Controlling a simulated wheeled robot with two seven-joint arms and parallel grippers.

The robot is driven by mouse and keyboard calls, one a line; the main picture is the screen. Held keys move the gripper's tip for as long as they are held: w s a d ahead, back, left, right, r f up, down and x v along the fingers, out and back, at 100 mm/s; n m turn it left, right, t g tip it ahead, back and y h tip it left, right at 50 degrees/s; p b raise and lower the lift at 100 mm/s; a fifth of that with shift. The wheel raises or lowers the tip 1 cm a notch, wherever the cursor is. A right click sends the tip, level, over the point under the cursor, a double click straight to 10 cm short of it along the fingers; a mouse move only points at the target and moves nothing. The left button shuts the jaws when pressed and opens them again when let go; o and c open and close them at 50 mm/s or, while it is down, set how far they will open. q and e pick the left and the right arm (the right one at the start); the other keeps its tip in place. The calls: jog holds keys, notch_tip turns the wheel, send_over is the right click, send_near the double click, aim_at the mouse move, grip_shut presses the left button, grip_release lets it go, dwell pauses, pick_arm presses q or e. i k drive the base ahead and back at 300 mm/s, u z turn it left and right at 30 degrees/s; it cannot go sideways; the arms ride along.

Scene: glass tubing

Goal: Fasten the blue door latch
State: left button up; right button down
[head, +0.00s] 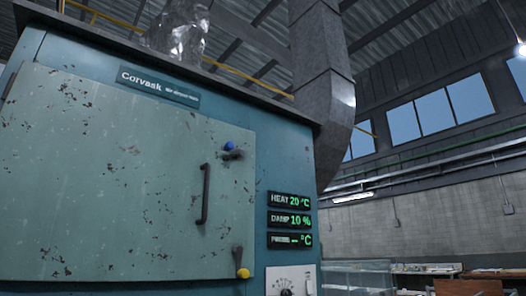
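The blue door latch (230,147) is a dark lever with a blue ball knob, at the upper right edge of the pale green oven door (120,180). Its short arm points right, toward the door's edge; I cannot tell whether it is engaged. A second latch with a yellow knob (242,273) sits at the door's lower right corner, its dark arm pointing up from the knob. A dark vertical handle (205,194) is between them. The door lies against the cabinet front and looks closed. Neither of my grippers is in view.
The teal cabinet (290,160) carries green-lit displays (290,219) right of the door and a dial panel (290,281) below them. A metal duct (325,90) rises behind it. Workbenches (430,270) stand at the far right.

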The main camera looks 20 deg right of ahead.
aim_at(228, 147)
jog(key=z, duration=0.4)
jog(key=i, duration=0.55)
jog(key=u, duration=0.05)
jog(key=k, duration=1.3)
jog(key=z, duration=0.5)
jog(key=i, duration=0.45)
jog(key=z, duration=0.9)
jog(key=i, duration=0.9)
jog(key=u, duration=0.65)
jog(key=i, duration=0.65)
jog(key=u, duration=0.7)
